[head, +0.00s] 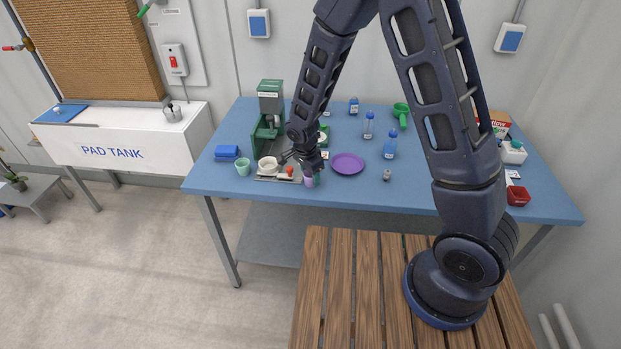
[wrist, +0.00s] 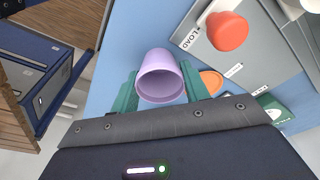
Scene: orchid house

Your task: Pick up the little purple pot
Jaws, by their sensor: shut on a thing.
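The little purple pot (wrist: 158,75) is in the wrist view, with its open rim facing the camera and nothing seen inside. My gripper (wrist: 158,92) is shut on it, with one green finger on each side of the pot. In the head view the purple pot (head: 308,182) shows at the front edge of the blue table, with my gripper (head: 312,174) at it. I cannot tell whether the pot touches the table or is just above it.
The blue table (head: 440,190) holds a purple saucer (head: 347,164) right of my gripper. A mint pot (head: 243,168) and a white pot (head: 267,165) stand to the left. A grey board with a red knob (wrist: 228,32) is beside the pot. A slatted wooden bench (head: 340,290) is in front.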

